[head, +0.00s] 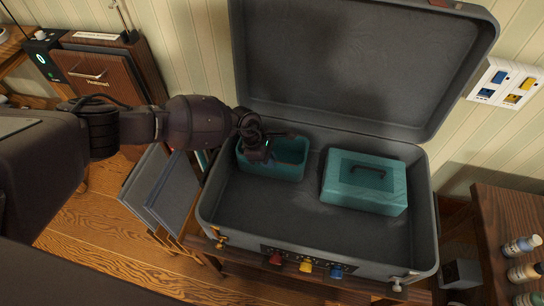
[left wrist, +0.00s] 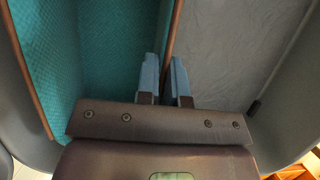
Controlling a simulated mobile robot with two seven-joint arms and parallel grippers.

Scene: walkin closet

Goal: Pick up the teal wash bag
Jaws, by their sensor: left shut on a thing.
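An open teal wash bag (head: 273,169) with a brown rim stands in the left back part of the open grey suitcase (head: 320,232). My left gripper (head: 258,153) reaches down over its left part. In the left wrist view its two blue-grey fingers (left wrist: 164,78) sit on either side of the brown rim, nearly together, shut on the bag's wall. The bag's teal inside (left wrist: 110,50) fills the left of that view, and the grey suitcase lining (left wrist: 235,50) shows on the right. My right gripper is out of view.
A closed teal case (head: 365,182) with a dark handle lies in the suitcase to the right of the bag. The raised lid (head: 350,60) stands behind. Bare lining lies in front. Small bottles (head: 522,246) stand on a wooden surface at the right.

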